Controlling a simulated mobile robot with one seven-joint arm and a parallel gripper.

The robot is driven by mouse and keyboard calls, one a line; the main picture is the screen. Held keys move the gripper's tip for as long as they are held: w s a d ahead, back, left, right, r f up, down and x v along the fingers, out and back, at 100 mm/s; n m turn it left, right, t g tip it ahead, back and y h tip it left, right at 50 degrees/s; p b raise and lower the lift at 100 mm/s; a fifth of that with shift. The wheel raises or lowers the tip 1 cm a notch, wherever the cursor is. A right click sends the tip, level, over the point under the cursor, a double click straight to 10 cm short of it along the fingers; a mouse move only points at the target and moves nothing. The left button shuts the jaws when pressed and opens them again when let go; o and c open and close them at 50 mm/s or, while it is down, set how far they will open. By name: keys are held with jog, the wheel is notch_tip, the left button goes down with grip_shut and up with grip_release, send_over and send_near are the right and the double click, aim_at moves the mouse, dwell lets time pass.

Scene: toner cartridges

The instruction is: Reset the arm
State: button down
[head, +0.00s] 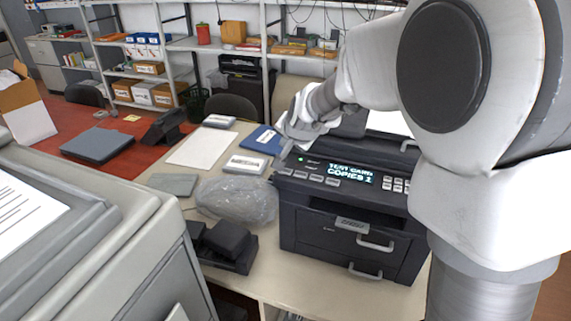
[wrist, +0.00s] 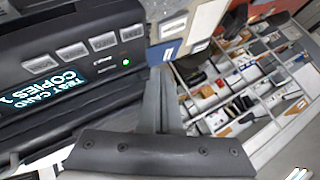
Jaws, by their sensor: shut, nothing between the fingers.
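My arm reaches in from the right in the head view, over the black printer (head: 345,222). My gripper (head: 284,150) is above the left end of the printer's control panel. In the wrist view its fingers (wrist: 160,95) are together with nothing between them, close to the panel buttons. The printer's display (head: 349,174) reads "TEST CARD COPIES 1" and a green light is lit. The printer's front is closed. Whether the fingertips touch the printer, I cannot tell.
A crumpled clear plastic bag (head: 236,201) and a black cartridge-like unit (head: 228,243) lie left of the printer. White boxes and a blue folder (head: 263,139) are behind. A large grey machine (head: 95,245) fills the lower left. Shelves (head: 187,45) stand at the back.

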dwell(0.6)
jog(key=s+d+r+n+g, duration=0.1)
jog(key=s+d, duration=0.3)
jog(key=s, duration=0.7)
jog(key=s+d+r+n+g+h, duration=0.1)
jog(key=s+d+r+n, duration=0.1)
jog(key=s, duration=0.9)
jog(key=s+d+r+n+g+h, duration=0.1)
jog(key=s+d+n, duration=0.2)
jog(key=s+d, duration=0.3)
jog(key=s, duration=0.5)
jog(key=shift+r, duration=0.15)
